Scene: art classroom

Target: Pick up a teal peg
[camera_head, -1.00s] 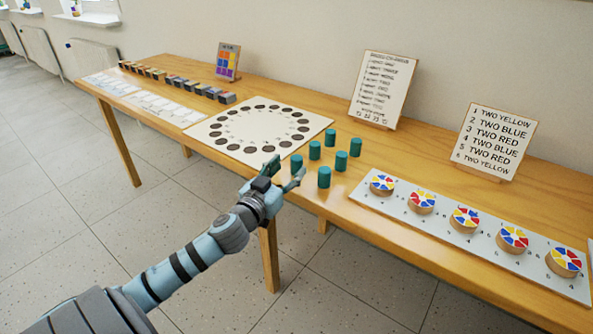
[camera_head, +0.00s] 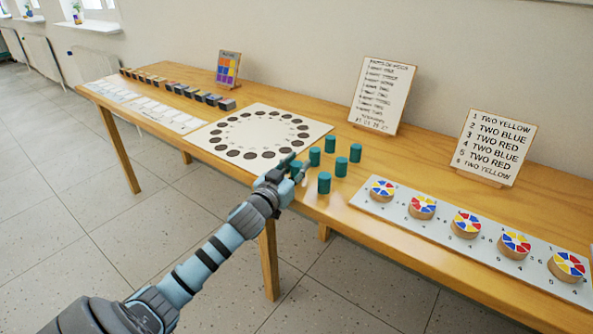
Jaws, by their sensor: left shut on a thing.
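Several teal pegs stand upright on the wooden table right of the white board with a ring of dark holes. Free ones are the front peg (camera_head: 324,183), the right peg (camera_head: 340,167), the back right peg (camera_head: 355,152) and the back left peg (camera_head: 315,156). My left gripper (camera_head: 291,173) is at the front left peg (camera_head: 296,166), shut on it. The gripper hides much of that peg, and I cannot tell whether it is off the table. My right gripper is not in view.
The white board (camera_head: 222,142) lies left of the pegs. A grey strip (camera_head: 393,205) with several colour-wheel discs lies to the right. Two text cards (camera_head: 381,95) (camera_head: 494,145) stand behind. Small blocks and white sheets lie at the far left. The table's front edge is close below the gripper.

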